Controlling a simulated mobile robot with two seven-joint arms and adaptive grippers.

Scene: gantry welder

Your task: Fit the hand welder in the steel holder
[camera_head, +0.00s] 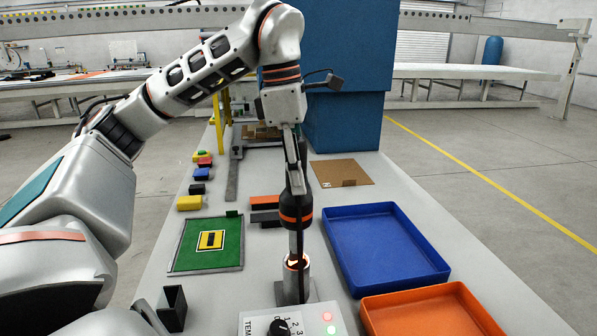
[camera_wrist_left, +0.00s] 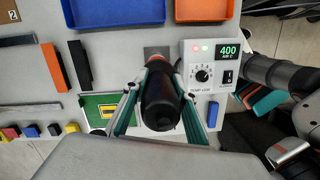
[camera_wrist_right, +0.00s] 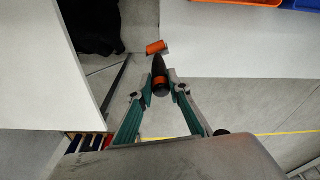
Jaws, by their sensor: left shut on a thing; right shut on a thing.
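The hand welder (camera_head: 297,206), black with an orange band, hangs upright in my left gripper (camera_head: 296,180), its metal nozzle pointing down. The steel holder (camera_head: 291,287), a short cylinder on a flat plate, is right below; the nozzle's lower end is at its mouth. I cannot tell how deep it reaches inside.
A temperature control box (camera_wrist_left: 212,90) reading 400 stands beside the holder. A blue tray (camera_head: 387,245) and an orange tray (camera_head: 430,312) lie to the right, a green mat (camera_head: 208,243) to the left. An orange cylinder (camera_wrist_right: 156,47) shows just beyond my right gripper.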

